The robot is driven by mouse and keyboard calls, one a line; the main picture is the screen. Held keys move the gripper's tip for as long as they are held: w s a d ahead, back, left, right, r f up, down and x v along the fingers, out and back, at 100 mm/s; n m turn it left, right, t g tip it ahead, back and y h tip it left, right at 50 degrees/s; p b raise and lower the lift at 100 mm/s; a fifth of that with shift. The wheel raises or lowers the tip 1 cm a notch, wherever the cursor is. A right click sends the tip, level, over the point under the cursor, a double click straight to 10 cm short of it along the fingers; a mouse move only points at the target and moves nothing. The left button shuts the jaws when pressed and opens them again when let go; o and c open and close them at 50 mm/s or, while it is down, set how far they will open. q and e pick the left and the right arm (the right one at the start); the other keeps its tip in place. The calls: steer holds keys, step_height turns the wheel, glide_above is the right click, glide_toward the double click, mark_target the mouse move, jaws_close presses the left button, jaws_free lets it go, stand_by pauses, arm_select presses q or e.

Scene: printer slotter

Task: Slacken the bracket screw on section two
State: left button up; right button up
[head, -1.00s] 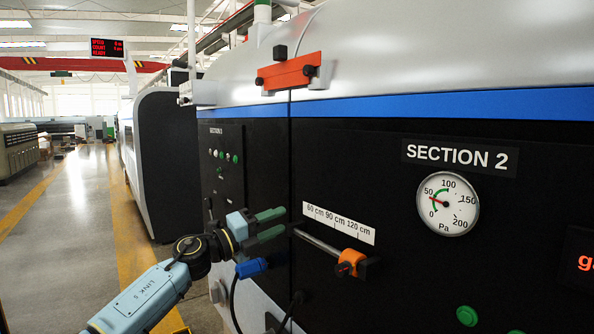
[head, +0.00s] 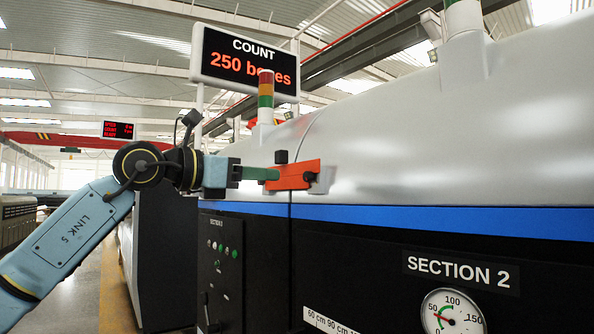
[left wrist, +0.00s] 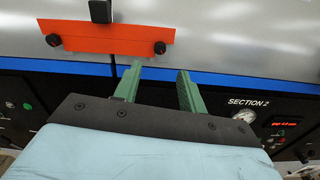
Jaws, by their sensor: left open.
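The orange bracket (head: 297,174) sits on the grey curved cover above the blue stripe at section two. A black block (head: 281,157) stands at its top edge. In the left wrist view the bracket (left wrist: 105,37) shows a left screw knob (left wrist: 53,40) and a right screw knob (left wrist: 160,47). The right knob also shows in the head view (head: 310,178); the left one is hidden there. My left gripper (head: 268,174) is open at the bracket. In the left wrist view its green fingertips (left wrist: 160,68) lie just below and either side of the right knob; I cannot tell whether they touch anything.
The black front panel carries the SECTION 2 label (head: 460,270), a pressure gauge (head: 452,314) and a cm scale (head: 328,321). A COUNT display (head: 245,60) and a signal tower (head: 265,98) stand behind. The aisle (head: 112,290) at left is clear.

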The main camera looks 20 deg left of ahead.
mark_target(305, 176)
arm_select(q)
steer(key=p+x, duration=0.3)
steer(key=x, duration=0.5)
steer(key=shift+w+d, duration=0.25)
steer(key=shift+w, duration=0.1)
jaws_close()
